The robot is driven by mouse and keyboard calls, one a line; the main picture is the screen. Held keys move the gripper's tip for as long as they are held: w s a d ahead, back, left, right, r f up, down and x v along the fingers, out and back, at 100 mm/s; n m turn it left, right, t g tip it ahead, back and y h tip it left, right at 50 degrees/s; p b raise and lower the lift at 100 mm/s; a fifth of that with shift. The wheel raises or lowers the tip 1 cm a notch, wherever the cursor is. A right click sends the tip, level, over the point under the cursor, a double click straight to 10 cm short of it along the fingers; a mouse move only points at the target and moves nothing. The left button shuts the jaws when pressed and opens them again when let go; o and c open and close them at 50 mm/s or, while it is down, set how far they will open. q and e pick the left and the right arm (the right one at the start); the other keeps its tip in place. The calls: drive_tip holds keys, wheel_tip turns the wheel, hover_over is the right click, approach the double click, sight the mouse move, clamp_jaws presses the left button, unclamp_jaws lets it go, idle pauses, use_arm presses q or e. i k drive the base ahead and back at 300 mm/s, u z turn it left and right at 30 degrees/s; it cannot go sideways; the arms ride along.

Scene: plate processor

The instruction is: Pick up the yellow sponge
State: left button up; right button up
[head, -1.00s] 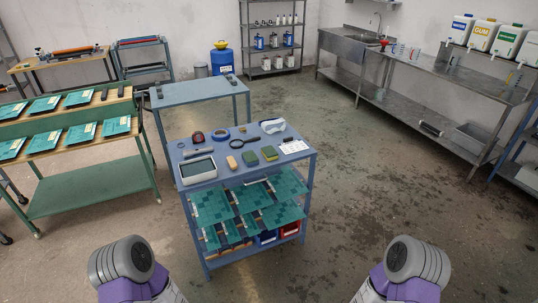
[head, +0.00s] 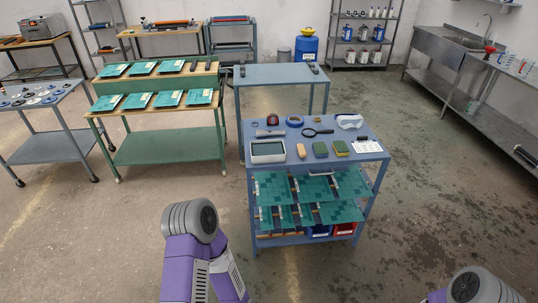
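On the top of a blue cart (head: 262,169) stand small blocks. One is a tan, yellowish block (head: 301,151). Beside it to the right lie two sponge-like blocks with green tops, the first (head: 320,149) and the second (head: 341,148), the latter with a yellowish edge. Which one is the yellow sponge I cannot tell for sure at this size. My two arms show only as grey and purple links at the bottom. Both grippers are out of view, and nothing of mine touches the cart.
The cart top also holds a grey-framed device (head: 268,152), a magnifier (head: 318,132), a blue tape roll (head: 294,120), goggles (head: 350,121) and a white card (head: 367,146). Teal plates fill the shelf below. A green table (head: 160,145) stands left. Floor in front is open.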

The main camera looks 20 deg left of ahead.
sight(341, 147)
drive_tip(key=z, duration=0.8)
drive_tip(key=i, duration=2.5)
drive_tip(key=u, duration=2.45)
